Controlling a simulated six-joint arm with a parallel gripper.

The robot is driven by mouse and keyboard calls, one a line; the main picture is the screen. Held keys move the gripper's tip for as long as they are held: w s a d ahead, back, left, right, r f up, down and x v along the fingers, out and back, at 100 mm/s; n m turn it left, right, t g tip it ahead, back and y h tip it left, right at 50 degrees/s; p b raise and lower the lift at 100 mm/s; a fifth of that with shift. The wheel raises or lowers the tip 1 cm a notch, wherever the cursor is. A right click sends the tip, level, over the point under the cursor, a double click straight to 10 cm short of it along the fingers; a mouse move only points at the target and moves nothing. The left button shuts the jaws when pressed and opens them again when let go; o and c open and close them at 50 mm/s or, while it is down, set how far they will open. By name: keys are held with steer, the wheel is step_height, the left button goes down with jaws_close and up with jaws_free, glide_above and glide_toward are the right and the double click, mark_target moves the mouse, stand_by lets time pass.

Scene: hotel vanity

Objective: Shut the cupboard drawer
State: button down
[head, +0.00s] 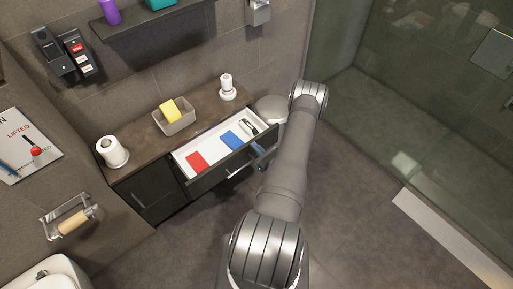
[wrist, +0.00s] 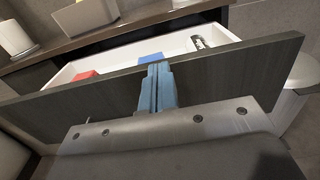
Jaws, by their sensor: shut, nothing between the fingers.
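The cupboard drawer (head: 213,144) stands pulled out from the dark cupboard below the counter. Its white inside holds a red item (head: 196,161), a blue item (head: 232,140) and a small black-and-white item (head: 247,127). In the wrist view the dark wood drawer front (wrist: 225,72) runs across the picture, with the white drawer inside behind it. My gripper (wrist: 157,72) is shut and empty, its blue fingers at the outer face of the drawer front near the top edge. I cannot tell whether they touch it. In the head view my gripper (head: 259,150) is partly hidden by my arm.
The counter (head: 150,145) carries a grey bin with a yellow sponge (head: 171,111), a paper roll (head: 113,152) and a white bottle-like item (head: 227,87). A round grey bin (head: 271,108) stands right of the cupboard. The floor in front is clear.

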steer(key=shift+a, duration=0.1)
steer(key=x, duration=1.6)
